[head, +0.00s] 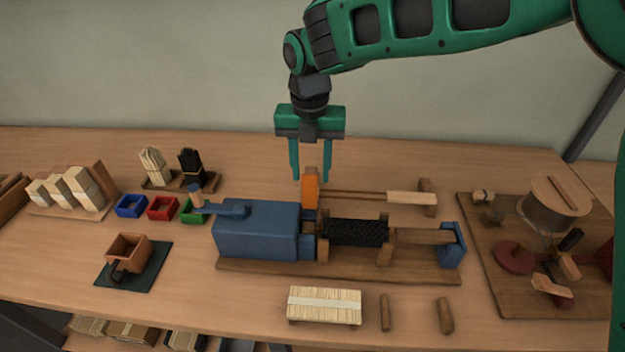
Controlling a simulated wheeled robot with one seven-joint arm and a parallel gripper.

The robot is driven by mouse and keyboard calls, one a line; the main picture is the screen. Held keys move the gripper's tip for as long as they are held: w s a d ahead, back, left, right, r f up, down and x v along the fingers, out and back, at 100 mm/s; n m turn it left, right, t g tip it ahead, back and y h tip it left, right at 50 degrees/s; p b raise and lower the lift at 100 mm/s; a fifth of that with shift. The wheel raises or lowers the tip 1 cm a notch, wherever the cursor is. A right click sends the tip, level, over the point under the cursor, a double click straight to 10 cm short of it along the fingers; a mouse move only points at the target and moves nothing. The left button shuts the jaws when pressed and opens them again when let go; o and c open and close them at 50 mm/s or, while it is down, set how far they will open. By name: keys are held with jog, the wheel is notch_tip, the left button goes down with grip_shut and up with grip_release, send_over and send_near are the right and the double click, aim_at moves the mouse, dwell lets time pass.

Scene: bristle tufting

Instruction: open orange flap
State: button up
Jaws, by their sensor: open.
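The orange flap (311,193) stands upright at the back of the blue machine, just right of its large blue housing (257,230). A brown piece shows at the flap's top. My gripper (310,176) points down from above, its two green fingers apart. The fingertips appear around or just above the flap's top, one to each side in the picture. I cannot tell whether they touch it or how they line up in depth. The flap's lower end is partly hidden by the machine.
A black bristle roll (356,232) lies right of the housing on the wooden base (340,270). Thin rods run right from the flap to a pale block (412,198). Blue, red and green trays (163,208) stand left. A winding board (500,285) stands right.

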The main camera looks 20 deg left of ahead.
jog(key=shift+s+r, duration=0.1)
jog(key=shift+r, duration=2.95)
jog(key=shift+c, duration=0.2)
